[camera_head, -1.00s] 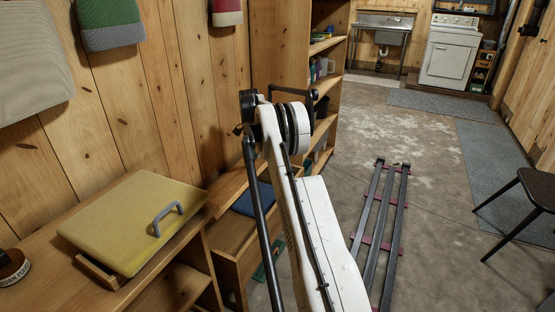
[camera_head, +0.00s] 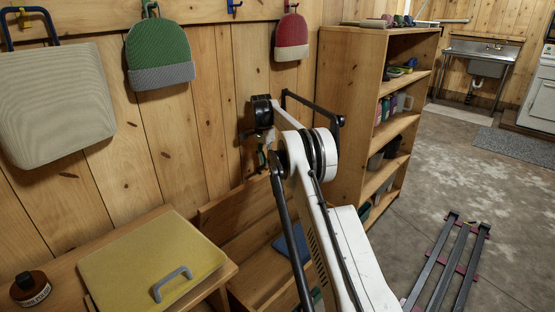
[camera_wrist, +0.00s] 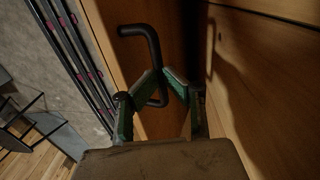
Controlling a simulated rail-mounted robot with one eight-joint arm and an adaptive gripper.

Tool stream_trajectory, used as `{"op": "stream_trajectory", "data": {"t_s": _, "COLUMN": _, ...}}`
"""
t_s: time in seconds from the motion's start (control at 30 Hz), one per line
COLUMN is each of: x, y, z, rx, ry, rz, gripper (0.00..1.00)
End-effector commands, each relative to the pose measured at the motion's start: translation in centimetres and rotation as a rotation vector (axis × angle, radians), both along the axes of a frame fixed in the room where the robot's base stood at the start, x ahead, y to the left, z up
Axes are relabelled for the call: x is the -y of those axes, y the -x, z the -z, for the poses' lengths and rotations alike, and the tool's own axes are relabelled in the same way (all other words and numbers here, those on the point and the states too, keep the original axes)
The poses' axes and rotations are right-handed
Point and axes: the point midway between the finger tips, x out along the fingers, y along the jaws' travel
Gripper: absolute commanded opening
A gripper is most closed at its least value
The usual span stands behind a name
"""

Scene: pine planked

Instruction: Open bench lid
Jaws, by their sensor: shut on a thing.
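A low wooden bench (camera_head: 225,216) stands against the plank wall, left of the shelf. Its box is open at the top, and a blue item (camera_head: 290,243) lies inside. In the wrist view a wooden panel (camera_wrist: 114,47), apparently the bench lid, carries a dark bent bar handle (camera_wrist: 150,45). My gripper (camera_wrist: 163,88) has its green fingers closed around the lower part of this handle. In the head view my gripper is small and mostly hidden by my arm, near the wall above the bench. The panel's full tilt cannot be seen.
A yellow panel (camera_head: 130,255) with a grey handle and a brown jar (camera_head: 30,289) rest on the counter at left. Hats (camera_head: 158,50) hang above. A wooden shelf (camera_head: 350,110) stands right of the bench. Floor at right is open beyond the dark rails (camera_head: 450,265).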

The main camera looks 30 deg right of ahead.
Motion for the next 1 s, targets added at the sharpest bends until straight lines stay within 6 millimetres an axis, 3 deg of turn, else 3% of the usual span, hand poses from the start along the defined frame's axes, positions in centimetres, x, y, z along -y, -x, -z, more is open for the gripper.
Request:
{"op": "stream_trajectory", "data": {"t_s": 0.03, "x": -0.79, "y": -0.49, "z": 1.13, "rx": 0.006, "ry": -0.004, "rz": -0.006, "gripper": 0.00}}
{"op": "stream_trajectory", "data": {"t_s": 0.43, "x": -1.00, "y": -0.50, "z": 1.09, "rx": 0.003, "ry": -0.006, "rz": -0.006, "gripper": 0.00}}
{"op": "stream_trajectory", "data": {"t_s": 0.47, "x": -1.00, "y": -0.50, "z": 1.08, "rx": 0.003, "ry": -0.006, "rz": -0.006, "gripper": 0.27}}
{"op": "stream_trajectory", "data": {"t_s": 0.5, "x": -0.98, "y": -0.49, "z": 1.05, "rx": 0.003, "ry": -0.006, "rz": -0.006, "gripper": 0.29}}
{"op": "stream_trajectory", "data": {"t_s": 1.0, "x": -0.54, "y": -0.28, "z": 0.40, "rx": 0.000, "ry": -0.002, "rz": -0.002, "gripper": 0.29}}
